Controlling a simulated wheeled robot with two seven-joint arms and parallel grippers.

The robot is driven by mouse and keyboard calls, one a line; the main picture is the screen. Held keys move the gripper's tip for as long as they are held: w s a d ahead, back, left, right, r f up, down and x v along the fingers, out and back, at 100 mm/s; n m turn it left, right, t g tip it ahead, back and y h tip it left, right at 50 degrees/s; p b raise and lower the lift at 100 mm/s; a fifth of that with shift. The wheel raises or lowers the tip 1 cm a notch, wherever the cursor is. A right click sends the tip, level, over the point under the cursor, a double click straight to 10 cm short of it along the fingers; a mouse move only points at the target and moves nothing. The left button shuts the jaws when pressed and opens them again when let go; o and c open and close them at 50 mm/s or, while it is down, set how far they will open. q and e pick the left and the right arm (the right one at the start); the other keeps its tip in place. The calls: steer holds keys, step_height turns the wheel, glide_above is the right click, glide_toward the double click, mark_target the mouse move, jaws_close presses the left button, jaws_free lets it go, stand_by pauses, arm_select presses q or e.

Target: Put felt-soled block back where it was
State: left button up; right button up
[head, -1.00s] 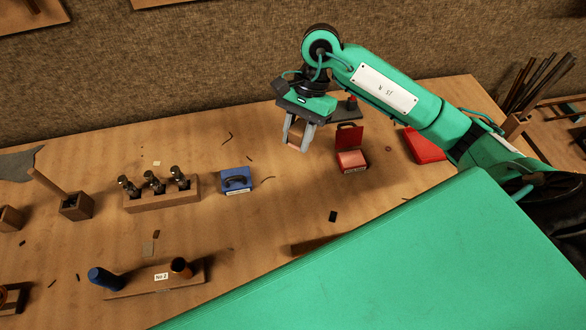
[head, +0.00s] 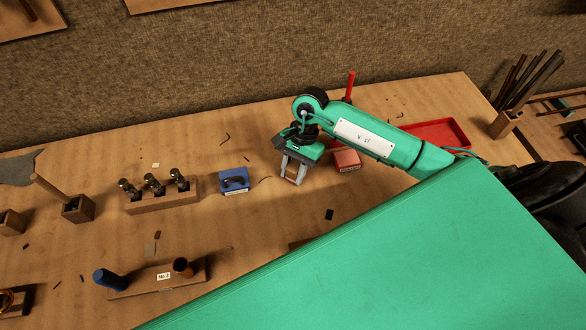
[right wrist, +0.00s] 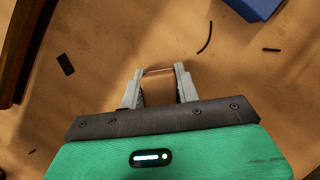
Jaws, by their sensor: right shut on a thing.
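My right gripper (head: 291,181) is shut on a small brown block, taken to be the felt-soled block (head: 294,172), over the bench between the blue box and the red box. In the right wrist view the fingers (right wrist: 159,82) stand on either side of the block (right wrist: 158,90), which shows as a tan face with a thin light edge. Its sole cannot be made out. Whether it touches the bench is unclear. My left gripper is not in view.
A blue box (head: 234,187) with a dark handle stands left of the gripper; a red box (head: 346,163) stands to its right. A red tray (head: 462,140) lies behind my arm. A wooden holder (head: 163,203) with several metal pieces is further left.

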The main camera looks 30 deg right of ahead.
steer(key=shift+f, duration=0.15)
steer(key=o, duration=1)
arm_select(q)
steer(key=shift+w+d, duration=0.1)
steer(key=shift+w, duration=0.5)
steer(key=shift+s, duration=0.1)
arm_select(e)
steer(key=shift+r, duration=0.25)
steer(key=b+v, duration=0.1)
steer(key=v, duration=0.1)
steer(key=shift+w+d+r, duration=0.15)
steer(key=shift+d+r, duration=0.05)
steer(key=shift+r, duration=0.05)
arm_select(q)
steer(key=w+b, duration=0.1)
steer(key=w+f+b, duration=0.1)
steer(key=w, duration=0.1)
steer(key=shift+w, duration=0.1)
arm_select(e)
steer(key=v, duration=0.9)
steer(key=shift+r, duration=0.2)
